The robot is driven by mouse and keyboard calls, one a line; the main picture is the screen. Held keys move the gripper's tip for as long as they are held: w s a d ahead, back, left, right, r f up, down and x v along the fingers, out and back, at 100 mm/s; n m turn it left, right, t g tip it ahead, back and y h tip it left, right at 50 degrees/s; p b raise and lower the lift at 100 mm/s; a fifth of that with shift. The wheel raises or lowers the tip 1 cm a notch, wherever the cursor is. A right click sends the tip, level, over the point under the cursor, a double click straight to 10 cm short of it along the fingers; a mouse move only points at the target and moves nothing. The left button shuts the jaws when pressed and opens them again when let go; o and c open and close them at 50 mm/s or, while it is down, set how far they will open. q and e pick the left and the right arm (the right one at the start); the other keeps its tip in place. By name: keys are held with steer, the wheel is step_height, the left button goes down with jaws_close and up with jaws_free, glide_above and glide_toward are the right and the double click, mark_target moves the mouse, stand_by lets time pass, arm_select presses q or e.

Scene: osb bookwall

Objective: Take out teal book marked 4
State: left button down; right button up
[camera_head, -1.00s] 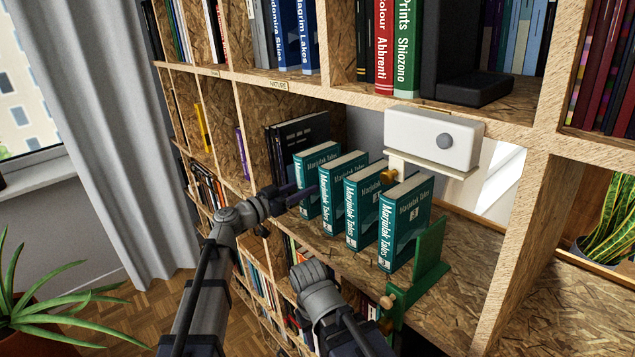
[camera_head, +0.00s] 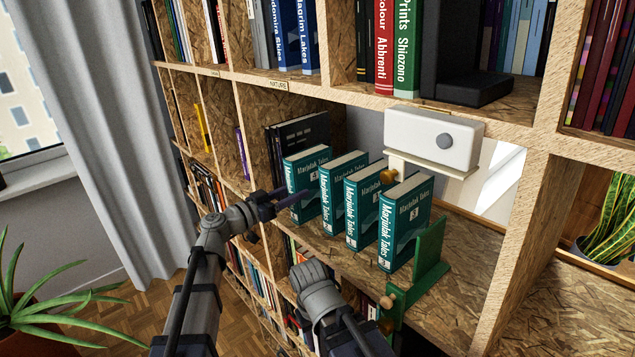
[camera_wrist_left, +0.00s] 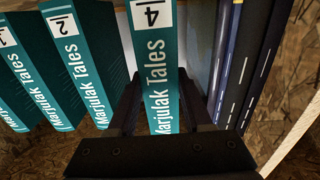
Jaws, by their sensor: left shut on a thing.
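The teal book marked 4 (camera_head: 309,185) is the leftmost of several teal books on the middle shelf. It leans out past the spine line of its neighbours, towards the shelf's front. In the left wrist view its spine (camera_wrist_left: 155,75) shows the 4, upright between the two dark fingers. My left gripper (camera_head: 297,198) is shut on this book, a finger on each side; it also shows in the left wrist view (camera_wrist_left: 158,112). The teal book marked 2 (camera_wrist_left: 82,60) stands beside it, apart from the finger. My right gripper is not in view.
Dark books (camera_head: 300,133) stand close on the other side of the held book. More teal books (camera_head: 405,220) and a green bookend (camera_head: 430,262) stand to the right. A white box (camera_head: 432,138) sits behind them. The space in front of the shelf at left is free.

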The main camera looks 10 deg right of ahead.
arm_select(q)
steer(key=shift+c, duration=1.2)
jaws_free()
steer(key=shift+c, duration=0.6)
steer(key=shift+x, duration=1)
jaws_close()
